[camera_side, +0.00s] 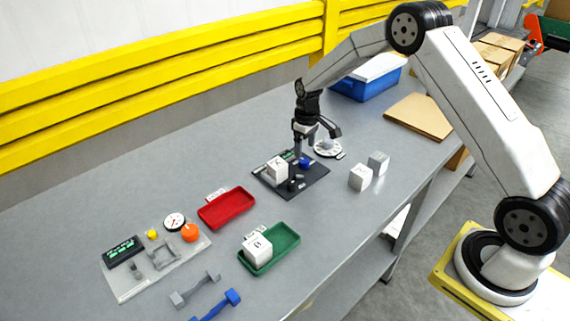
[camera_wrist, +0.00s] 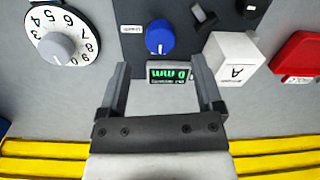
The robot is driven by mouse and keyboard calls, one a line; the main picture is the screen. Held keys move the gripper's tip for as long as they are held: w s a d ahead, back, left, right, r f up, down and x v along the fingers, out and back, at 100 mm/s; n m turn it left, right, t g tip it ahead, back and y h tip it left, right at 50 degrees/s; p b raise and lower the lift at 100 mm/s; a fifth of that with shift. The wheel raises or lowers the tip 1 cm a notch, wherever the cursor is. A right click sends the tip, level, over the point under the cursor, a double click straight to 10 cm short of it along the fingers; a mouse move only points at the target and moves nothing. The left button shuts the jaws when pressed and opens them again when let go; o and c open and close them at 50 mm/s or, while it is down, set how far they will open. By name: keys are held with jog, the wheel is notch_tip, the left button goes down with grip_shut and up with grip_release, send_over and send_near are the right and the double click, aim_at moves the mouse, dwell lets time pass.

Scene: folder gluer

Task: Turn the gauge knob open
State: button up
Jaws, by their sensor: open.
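A blue round knob (camera_side: 305,162) sits on a dark panel (camera_side: 312,186) in the side view. In the wrist view the blue knob (camera_wrist: 160,37) has a white pointer mark and a small white label beside it, too small to read. A display (camera_wrist: 170,75) with green digits reading 0 mm lies next to the knob. My gripper (camera_side: 318,135) is above the panel's back edge, close to the knob. In the wrist view my gripper (camera_wrist: 160,64) is open and empty, its fingers on either side of the display, with the knob just beyond the fingertips. Contact is not visible.
A white numbered dial (camera_side: 328,149) stands beside the panel. A white lettered cube (camera_side: 277,167) sits on the panel near the knob. Two pale cubes (camera_side: 360,178) stand to the right. Red (camera_side: 227,207) and green (camera_side: 283,261) trays lie at the left front.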

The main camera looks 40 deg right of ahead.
aim_at(305, 159)
jog(key=shift+r, duration=1.5)
jog(key=shift+s+a+r, duration=0.3)
jog(key=shift+s+r, duration=0.1)
jog(key=s+a+r+t, duration=0.1)
jog(key=s+a, duration=0.2)
jog(key=s, duration=0.5)
jog(key=s+a+r+m, duration=0.1)
jog(key=s+a+r, duration=0.1)
jog(key=s, duration=0.5)
jog(key=s+a+r+m+t, duration=0.1)
jog(key=s+a+r, duration=0.1)
jog(key=s, duration=0.6)
jog(key=shift+s+a+r+t, duration=0.15)
jog(key=shift+s+a+t, duration=0.2)
jog(key=shift+a, duration=0.55)
